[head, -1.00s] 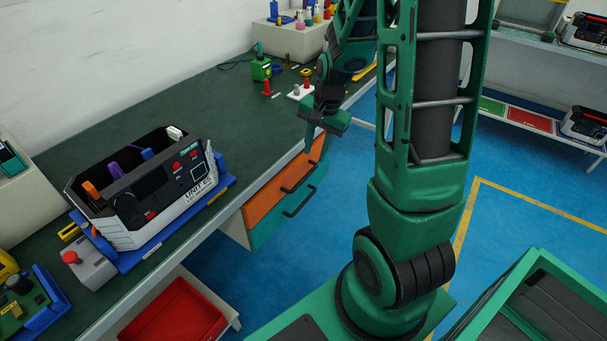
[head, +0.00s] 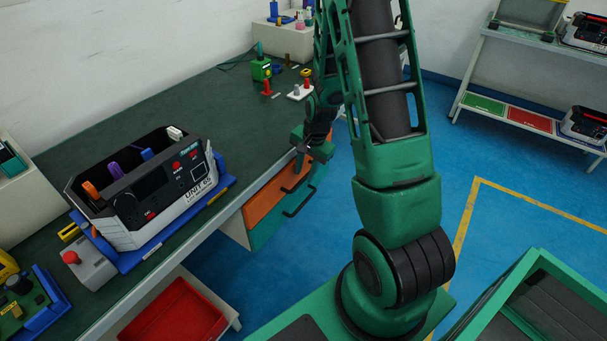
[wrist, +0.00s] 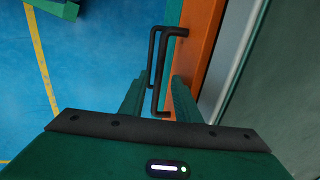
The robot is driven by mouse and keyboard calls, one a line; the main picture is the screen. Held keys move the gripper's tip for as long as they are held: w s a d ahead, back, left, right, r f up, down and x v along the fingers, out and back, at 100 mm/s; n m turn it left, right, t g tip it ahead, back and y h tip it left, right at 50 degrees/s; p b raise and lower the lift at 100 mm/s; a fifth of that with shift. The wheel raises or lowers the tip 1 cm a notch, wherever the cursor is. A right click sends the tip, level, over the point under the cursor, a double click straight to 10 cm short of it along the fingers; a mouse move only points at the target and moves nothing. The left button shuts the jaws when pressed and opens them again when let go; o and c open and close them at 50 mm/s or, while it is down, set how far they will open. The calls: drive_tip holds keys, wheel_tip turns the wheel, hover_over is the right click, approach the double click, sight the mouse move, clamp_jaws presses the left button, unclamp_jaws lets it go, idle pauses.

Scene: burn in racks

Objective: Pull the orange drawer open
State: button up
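The orange drawer (head: 263,208) is under the green-topped workbench, above a teal drawer, and looks closed. It also shows as an orange strip in the wrist view (wrist: 208,45). Its black bar handle (wrist: 164,70) lies between my two fingers in the wrist view; I cannot tell whether it is within their reach in depth. My gripper (wrist: 158,102) is open, with a finger on each side of the handle. In the head view my gripper (head: 306,142) is by the bench edge, near the far end of the drawer, partly hidden by my arm.
The teal drawer (head: 268,232) has a similar black handle (head: 300,201) close below. The bench (head: 222,118) carries a grey-and-black unit (head: 150,190) on a blue base. A red bin (head: 178,318) sits low at left. Blue floor is free right of the drawers.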

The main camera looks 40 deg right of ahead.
drive_tip(key=shift+w+f, duration=0.1)
drive_tip(key=shift+f, duration=0.7)
clamp_jaws()
